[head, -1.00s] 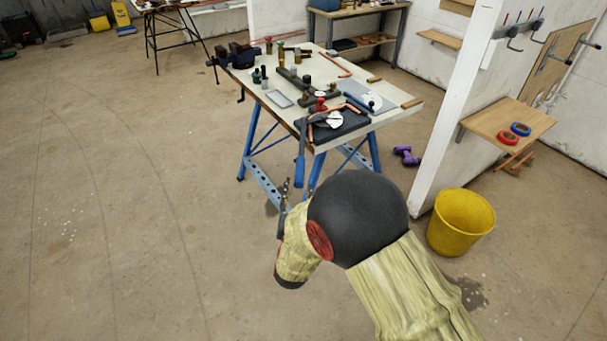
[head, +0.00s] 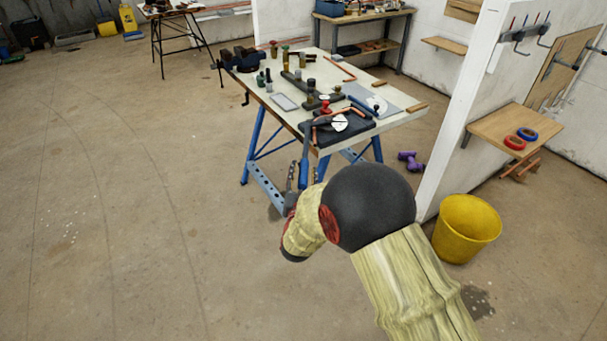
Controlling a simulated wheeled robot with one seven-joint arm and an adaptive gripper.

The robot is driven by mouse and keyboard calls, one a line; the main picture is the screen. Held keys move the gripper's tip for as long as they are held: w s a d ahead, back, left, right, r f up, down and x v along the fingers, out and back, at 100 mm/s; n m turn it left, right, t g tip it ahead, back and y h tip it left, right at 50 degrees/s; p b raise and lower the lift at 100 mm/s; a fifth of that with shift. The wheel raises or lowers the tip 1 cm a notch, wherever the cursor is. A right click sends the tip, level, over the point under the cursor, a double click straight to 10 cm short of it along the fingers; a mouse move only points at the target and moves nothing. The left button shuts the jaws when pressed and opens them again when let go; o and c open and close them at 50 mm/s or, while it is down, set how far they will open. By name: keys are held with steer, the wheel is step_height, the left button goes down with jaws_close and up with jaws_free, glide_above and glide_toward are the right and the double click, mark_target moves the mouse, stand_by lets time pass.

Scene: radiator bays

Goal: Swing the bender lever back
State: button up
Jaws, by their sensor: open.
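The pipe bender sits on a black base (head: 352,130) at the near corner of the workbench, with a whitish round former (head: 339,122) and a piece of copper pipe (head: 330,112) at it. Its long lever (head: 305,151) has a blue grip and points towards me, out over the bench's near edge. My gripper (head: 303,171) is open below that edge in the picture. One dark finger shows on each side of the blue grip's end. I cannot tell whether either finger touches it. My own wrist and forearm hide part of the gripper.
The workbench (head: 295,119) has blue legs, and a vise (head: 244,59) is at its far left corner. Several fittings and tools lie on top. A yellow bucket (head: 467,228) and a purple dumbbell-like tool (head: 410,161) are on the floor at right, near a white partition (head: 470,100). The left floor is clear.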

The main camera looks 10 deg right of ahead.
steer(key=shift+c, duration=0.9)
steer(key=c, duration=0.7)
jaws_close()
